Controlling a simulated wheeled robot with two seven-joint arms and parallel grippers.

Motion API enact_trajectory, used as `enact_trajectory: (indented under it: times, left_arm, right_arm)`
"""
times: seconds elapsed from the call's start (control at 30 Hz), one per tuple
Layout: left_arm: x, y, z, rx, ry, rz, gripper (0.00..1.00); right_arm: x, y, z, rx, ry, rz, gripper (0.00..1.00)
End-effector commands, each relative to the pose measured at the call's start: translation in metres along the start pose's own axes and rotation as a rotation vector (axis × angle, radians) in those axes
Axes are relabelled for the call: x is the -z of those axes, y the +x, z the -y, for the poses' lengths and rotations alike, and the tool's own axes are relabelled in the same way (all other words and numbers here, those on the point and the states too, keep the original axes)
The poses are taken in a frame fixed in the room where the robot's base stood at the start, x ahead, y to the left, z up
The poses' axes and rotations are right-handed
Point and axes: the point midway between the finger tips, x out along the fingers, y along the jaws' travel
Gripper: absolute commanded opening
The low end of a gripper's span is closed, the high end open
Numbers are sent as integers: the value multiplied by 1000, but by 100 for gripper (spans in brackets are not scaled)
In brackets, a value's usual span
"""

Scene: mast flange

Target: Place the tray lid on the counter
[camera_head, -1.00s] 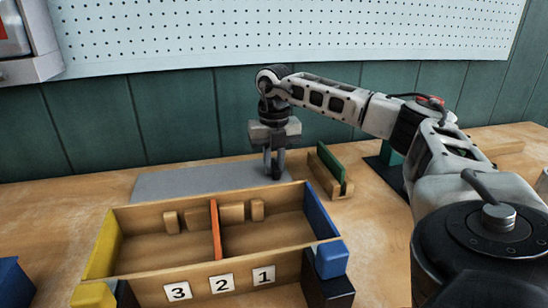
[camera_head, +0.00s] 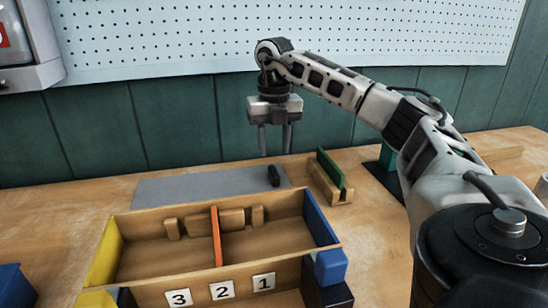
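The tray lid, a flat grey panel (camera_head: 205,186) with a small dark handle (camera_head: 274,176) near its right end, lies flat on the wooden counter (camera_head: 400,262), behind the tray. The wooden tray (camera_head: 165,252) has yellow, orange and blue panels and labels 3, 2 and 1 on its front. My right gripper (camera_head: 275,152) is above the handle, apart from it. Its two fingers are spread with nothing between them. My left gripper is not in view.
A wooden holder with a green panel (camera_head: 331,172) stands right of the lid. Several wooden blocks (camera_head: 232,219) are inside the tray. A blue object (camera_head: 14,285) is at the left front. The pegboard (camera_head: 290,40) and green wall are behind. The counter left of the lid is clear.

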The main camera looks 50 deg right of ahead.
Motion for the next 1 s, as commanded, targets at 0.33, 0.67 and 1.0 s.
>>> enact_trajectory:
  times: [0.33,0.67,1.0]
  left_arm:
    - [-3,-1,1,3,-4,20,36]
    - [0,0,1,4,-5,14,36]
    - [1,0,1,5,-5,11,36]
  right_arm:
    - [0,-51,-1,0,0,-1,38]
    - [0,-54,0,0,0,-1,38]
    - [0,-54,0,0,-1,-1,38]
